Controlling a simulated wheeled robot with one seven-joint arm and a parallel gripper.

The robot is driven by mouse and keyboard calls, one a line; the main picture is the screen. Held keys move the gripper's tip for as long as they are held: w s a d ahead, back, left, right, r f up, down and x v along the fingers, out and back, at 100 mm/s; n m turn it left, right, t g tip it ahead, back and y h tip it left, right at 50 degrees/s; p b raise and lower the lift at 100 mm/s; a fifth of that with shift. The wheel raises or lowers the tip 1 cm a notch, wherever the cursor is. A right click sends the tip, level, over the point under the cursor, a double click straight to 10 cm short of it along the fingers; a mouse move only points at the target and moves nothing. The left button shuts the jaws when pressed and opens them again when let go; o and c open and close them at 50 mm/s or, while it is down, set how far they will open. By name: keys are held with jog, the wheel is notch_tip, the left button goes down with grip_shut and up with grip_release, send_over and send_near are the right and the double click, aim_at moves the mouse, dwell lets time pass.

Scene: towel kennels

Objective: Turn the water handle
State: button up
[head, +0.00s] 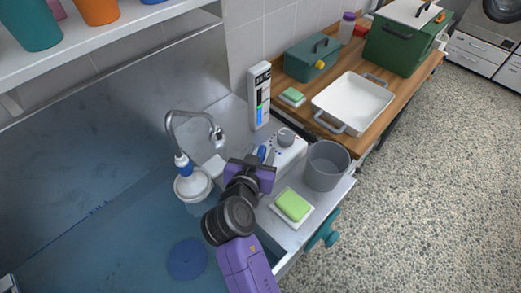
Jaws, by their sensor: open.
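A white box (288,155) stands on the metal ledge beside the tub, with a round grey knob (286,135) on it and small coloured marks near the knob; this looks like the water handle. A curved metal faucet (190,118) rises to its left. My purple and dark gripper (262,160) is at the left side of the box, open, below and left of the knob. A small blue part shows by the fingers. The fingertips are small and partly hidden, so contact with the box cannot be told.
A grey bucket (326,166) and a green sponge on a white dish (293,205) stand close right of my gripper. A display panel (259,95) stands behind. A teal knob (323,231) juts from the front. The blue tub (120,240) lies left.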

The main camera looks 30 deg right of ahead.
grip_shut()
jog(key=shift+f+m+g+b, duration=0.1)
jog(key=shift+m+g+b, duration=0.2)
jog(key=shift+g, duration=0.1)
jog(key=m+g+h+b, duration=0.2)
jog(key=m+g+b, duration=0.1)
jog(key=b, duration=0.1)
jog(key=shift+f+m+h, duration=0.15)
jog(key=shift+m+h, duration=0.15)
jog(key=shift+h, duration=0.1)
jog(key=shift+r+m+g+h+b, duration=0.2)
jog(key=shift+m+g+h+b, duration=0.2)
jog(key=shift+m+g+b, duration=0.5)
jog(key=shift+r+g, duration=0.1)
jog(key=shift+g, duration=0.2)
grip_release()
